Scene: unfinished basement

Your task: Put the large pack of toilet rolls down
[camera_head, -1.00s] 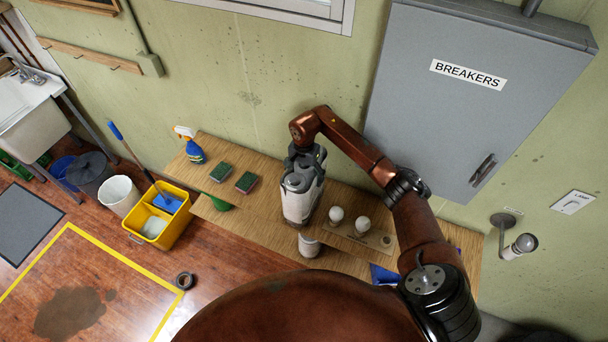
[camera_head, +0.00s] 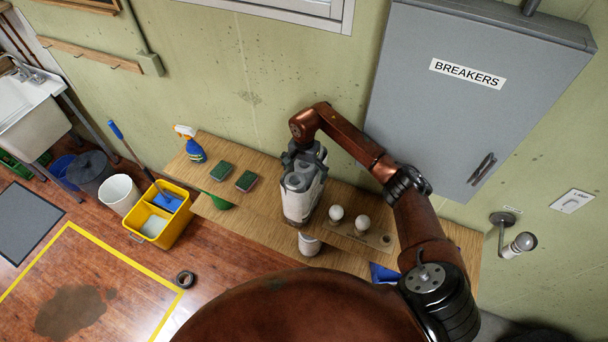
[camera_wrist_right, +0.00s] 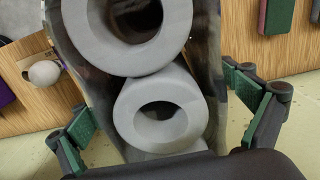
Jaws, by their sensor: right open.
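The large pack of toilet rolls (camera_head: 299,203) is pale, in clear wrap, and stands upright on the wooden shelf top (camera_head: 262,212) near the wall. Its roll ends face up and show close in the right wrist view (camera_wrist_right: 135,62). My right gripper (camera_head: 304,156) is above the back end of the pack, and its green-padded fingers (camera_wrist_right: 165,105) are spread wide on both sides of it. A gap shows between pack and fingers, so it is open and not holding. My left gripper is not in view.
Two white bulbs (camera_head: 336,213) in a wooden holder stand just right of the pack. Two sponges (camera_head: 221,172) and a spray bottle (camera_head: 191,146) are to the left. A grey breaker cabinet (camera_head: 440,130) juts from the wall at right. A single roll (camera_head: 309,245) stands below.

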